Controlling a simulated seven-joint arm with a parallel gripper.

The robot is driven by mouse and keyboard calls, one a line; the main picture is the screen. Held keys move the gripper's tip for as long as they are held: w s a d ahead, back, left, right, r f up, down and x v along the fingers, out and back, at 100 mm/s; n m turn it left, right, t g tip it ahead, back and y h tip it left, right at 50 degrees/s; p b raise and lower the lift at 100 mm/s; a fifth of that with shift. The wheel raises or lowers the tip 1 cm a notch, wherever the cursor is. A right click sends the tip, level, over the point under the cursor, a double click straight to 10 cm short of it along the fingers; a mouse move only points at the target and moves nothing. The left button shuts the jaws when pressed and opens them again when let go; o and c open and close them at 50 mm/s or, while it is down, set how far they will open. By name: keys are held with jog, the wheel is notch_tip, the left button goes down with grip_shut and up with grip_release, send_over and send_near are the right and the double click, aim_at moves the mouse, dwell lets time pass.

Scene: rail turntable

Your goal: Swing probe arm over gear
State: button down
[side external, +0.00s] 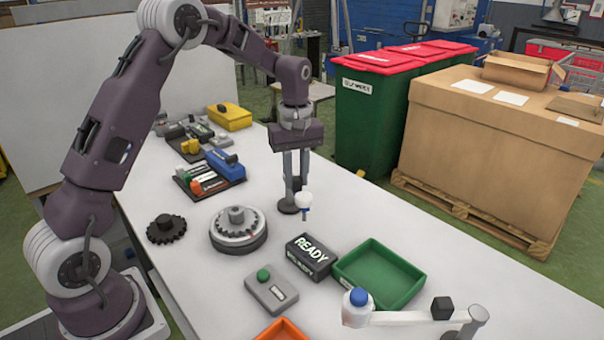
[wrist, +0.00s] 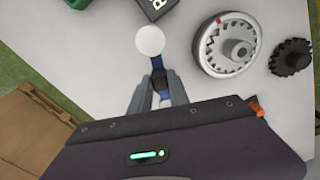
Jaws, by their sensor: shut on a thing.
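My gripper (side external: 298,190) points down over the white table and is shut on a small blue stem (wrist: 158,80) with a white ball (wrist: 150,41). A silver gear (side external: 237,218) sits on the round grey turntable (side external: 240,244), left of and nearer the camera than my gripper. It also shows upper right in the wrist view (wrist: 236,50). In the front, a white bar (side external: 410,318) joins a grey post to a white, blue-capped head (side external: 357,306). I cannot tell whether the held piece connects to anything.
A black gear (side external: 166,229) lies left of the turntable. A black READY box (side external: 310,255), green tray (side external: 378,275), grey button box (side external: 271,292) and orange tray (side external: 283,332) stand in front. A tool tray (side external: 208,180) is behind. Table to the gripper's right is clear.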

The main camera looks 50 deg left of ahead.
jog(key=s+a+m, duration=0.3)
jog(key=a+m, duration=0.2)
jog(key=m, duration=0.8)
jog(key=shift+s+a, duration=0.35)
jog(key=shift+a, duration=0.05)
jog(key=shift+a+m, duration=0.1)
jog(key=shift+m, duration=0.2)
jog(key=c, duration=1.2)
grip_release()
jog(key=shift+c, duration=0.2)
notch_tip(320, 180, up, 7)
